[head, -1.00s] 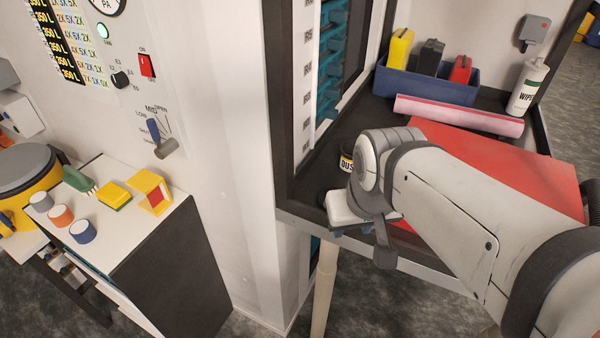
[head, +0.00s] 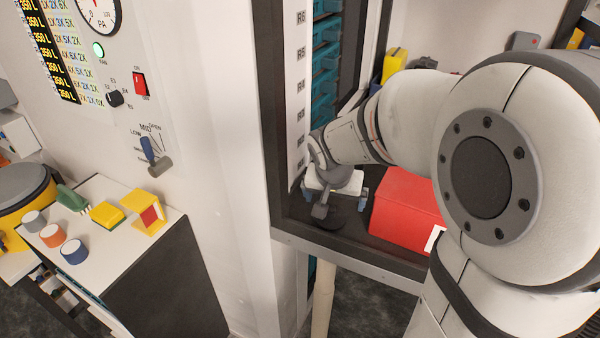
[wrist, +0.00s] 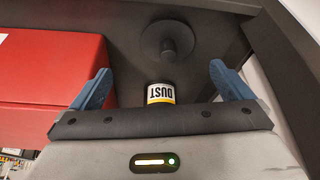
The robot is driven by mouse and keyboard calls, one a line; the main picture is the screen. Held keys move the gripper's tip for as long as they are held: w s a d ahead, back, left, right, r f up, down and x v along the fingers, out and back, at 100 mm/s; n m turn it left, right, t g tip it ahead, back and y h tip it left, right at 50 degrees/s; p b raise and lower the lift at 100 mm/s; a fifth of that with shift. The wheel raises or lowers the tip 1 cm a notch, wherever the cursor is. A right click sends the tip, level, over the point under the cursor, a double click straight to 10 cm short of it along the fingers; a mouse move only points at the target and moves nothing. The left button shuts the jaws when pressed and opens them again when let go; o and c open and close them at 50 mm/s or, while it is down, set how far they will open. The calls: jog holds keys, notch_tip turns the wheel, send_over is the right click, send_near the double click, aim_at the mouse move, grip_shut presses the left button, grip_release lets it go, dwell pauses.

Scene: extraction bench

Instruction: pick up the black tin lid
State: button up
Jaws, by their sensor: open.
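The black tin lid (wrist: 167,42) is a dark disc with a raised round knob, lying on the dark tray surface beyond my fingertips in the wrist view. In the head view the lid (head: 328,219) shows partly, just below my gripper (head: 335,196). My gripper (wrist: 160,78) is open with its two blue fingers spread apart and nothing held. A tin labelled DUST (wrist: 160,93) appears between the fingers, close to the palm edge, in the wrist view. In the head view the tin is hidden behind my wrist.
A red box (wrist: 50,70) stands close beside the left finger in the wrist view; it also shows right of my gripper in the head view (head: 404,210). The tray's raised rim (head: 345,256) runs along the front. A white cabinet column stands to the left.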

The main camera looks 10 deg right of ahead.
aim_at(331, 208)
jog(key=shift+w+a+f, duration=0.15)
jog(key=shift+w+f, duration=0.5)
jog(key=shift+w, duration=0.05)
jog(key=shift+w+p+x, duration=0.2)
jog(key=shift+p+x, duration=0.45)
jog(key=shift+x, duration=3)
jog(key=shift+a+r, duration=0.1)
jog(key=shift+c, duration=0.3)
jog(key=c, duration=0.9)
